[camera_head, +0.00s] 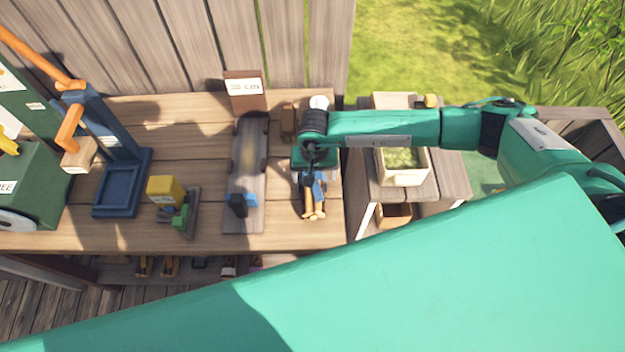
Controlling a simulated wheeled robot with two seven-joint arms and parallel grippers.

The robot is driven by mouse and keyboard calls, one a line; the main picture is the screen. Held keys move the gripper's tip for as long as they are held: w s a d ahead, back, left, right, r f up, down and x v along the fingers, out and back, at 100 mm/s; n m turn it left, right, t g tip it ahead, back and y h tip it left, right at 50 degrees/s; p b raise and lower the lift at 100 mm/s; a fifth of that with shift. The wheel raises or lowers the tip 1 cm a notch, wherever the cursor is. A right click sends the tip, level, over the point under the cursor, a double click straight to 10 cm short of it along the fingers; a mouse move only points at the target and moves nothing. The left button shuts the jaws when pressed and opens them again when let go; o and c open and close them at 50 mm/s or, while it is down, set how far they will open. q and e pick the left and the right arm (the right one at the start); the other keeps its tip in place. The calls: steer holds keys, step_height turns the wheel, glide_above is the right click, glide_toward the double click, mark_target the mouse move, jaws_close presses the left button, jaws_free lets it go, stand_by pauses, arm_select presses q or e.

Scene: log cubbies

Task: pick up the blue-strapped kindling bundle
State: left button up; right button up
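The kindling bundle (314,205) shows as light tan sticks with a blue strap near the right end of the wooden workbench (290,232). My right arm reaches in from the right, and its gripper (311,183) points down right over the bundle's strapped part. The wrist and gripper hide the bundle's far part. The fingers are too small and overlapped to tell whether they are open or closed on it. My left gripper is out of view.
Left of the bundle is a grey board (246,165) with a blue and black piece. Farther left stand a yellow-and-green item (170,200), a blue stand (118,190) and a green machine (40,190). A planter box (405,176) stands right, beyond a gap.

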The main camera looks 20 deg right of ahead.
steer(key=f, duration=0.1)
steer(key=f+p, duration=0.1)
steer(key=f, duration=0.1)
steer(key=shift+a+p, duration=0.25)
steer(key=shift+p, duration=0.1)
steer(key=shift+w+f, duration=0.1)
steer(key=shift+f, duration=0.55)
steer(key=c, duration=1.2)
steer(key=shift+c, duration=0.3)
steer(key=shift+r, duration=0.15)
